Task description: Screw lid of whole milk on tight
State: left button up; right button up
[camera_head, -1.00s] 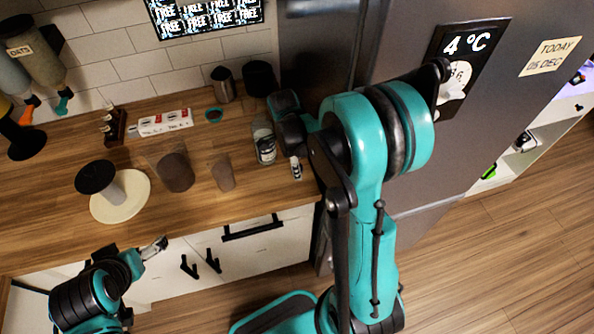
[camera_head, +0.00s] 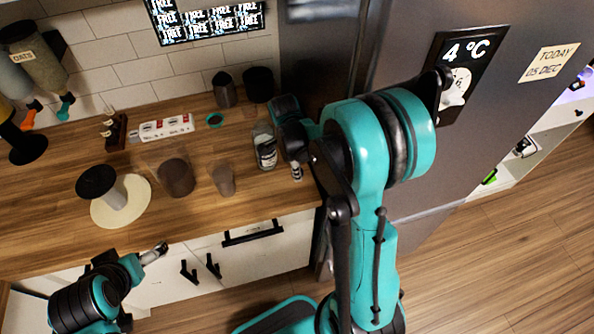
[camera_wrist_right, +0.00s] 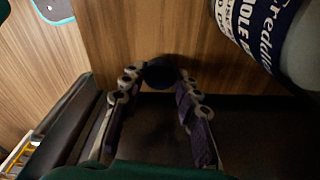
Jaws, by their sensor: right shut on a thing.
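The whole milk bottle (camera_head: 265,150), clear with a dark label, stands on the counter left of my right gripper (camera_head: 296,171). Its blue-and-white label (camera_wrist_right: 262,30) fills the upper right of the wrist view, apart from the fingers. In the wrist view my right gripper (camera_wrist_right: 157,88) is shut on a dark, round lid (camera_wrist_right: 160,74) held between its fingertips. The lid is shadowed and cannot be made out in the head view. The bottle's mouth is too small to judge. My left gripper (camera_head: 153,253) hangs in front of the counter, far from the bottle; its finger gap is unclear.
The fridge (camera_head: 400,70) rises close at the right. A dark cup (camera_head: 177,177), a smaller cup (camera_head: 223,178) and a round cream board (camera_head: 137,203) stand left of the bottle.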

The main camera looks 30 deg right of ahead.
notch_tip(320, 180, up, 9)
jog(key=p, duration=0.2)
jog(key=shift+r, duration=0.2)
